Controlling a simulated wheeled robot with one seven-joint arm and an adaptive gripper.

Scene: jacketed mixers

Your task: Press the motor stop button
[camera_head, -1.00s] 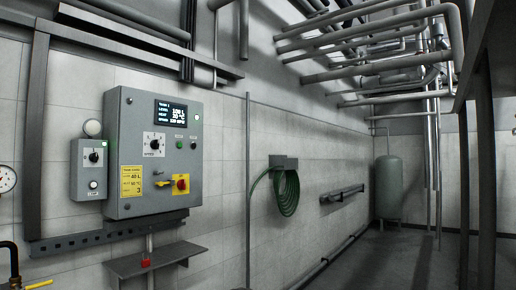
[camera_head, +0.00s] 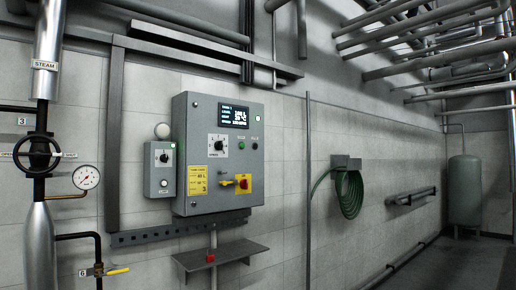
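A grey control panel (camera_head: 218,205) is on the tiled wall, left of the middle. Its display (camera_head: 233,116) is lit. Below the display are a black rotary knob (camera_head: 218,145), a small green button (camera_head: 241,145) and a small dark button (camera_head: 255,145). The labels above the two buttons are too small to read, so I cannot tell for sure which is the motor stop button. A red and yellow rotary switch (camera_head: 243,184) is at the panel's lower right. My gripper is not in view.
A small grey switch box (camera_head: 160,168) is left of the panel. A shelf (camera_head: 225,253) juts out below, with a small red item (camera_head: 210,258) at its front. A steam pipe (camera_head: 47,60), a gauge (camera_head: 86,177) and valves are at left. A green hose (camera_head: 350,192) hangs at right.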

